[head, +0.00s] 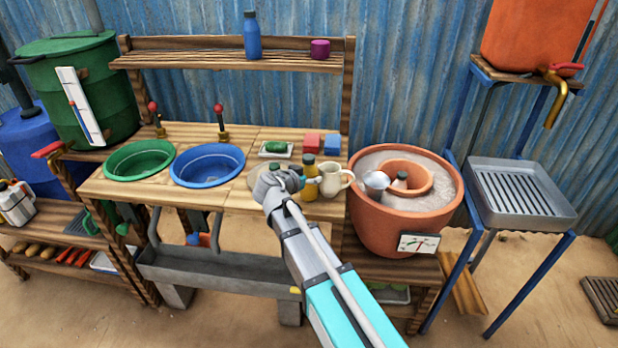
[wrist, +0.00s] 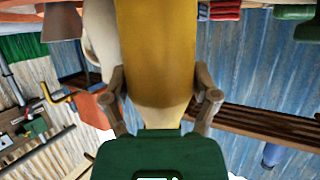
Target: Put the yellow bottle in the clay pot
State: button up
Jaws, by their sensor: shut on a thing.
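The yellow bottle (head: 311,188) with a dark cap is upright at the front right of the wooden counter, beside a cream jug (head: 335,182). My gripper (head: 301,182) is shut on it from the left. In the wrist view the yellow bottle (wrist: 156,60) fills the space between both fingers of my gripper (wrist: 160,105). Whether its base touches the counter I cannot tell. The large clay pot (head: 372,218) stands to the right, with pale sand around an inner clay ring (head: 407,163).
A metal cup or scoop (head: 377,183) is at the pot's left sand. Green (head: 138,160) and blue (head: 207,166) basins are left.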

jog(key=shift+f, duration=0.1)
jog(key=o, duration=1.2)
jog(key=shift+s+r, duration=0.1)
jog(key=shift+r, duration=0.1)
jog(key=p+v, duration=0.4)
jog(key=v, duration=0.7)
jog(key=shift+s+a+r, duration=0.1)
jog(key=shift+s+a, duration=0.1)
jog(key=shift+s, duration=0.1)
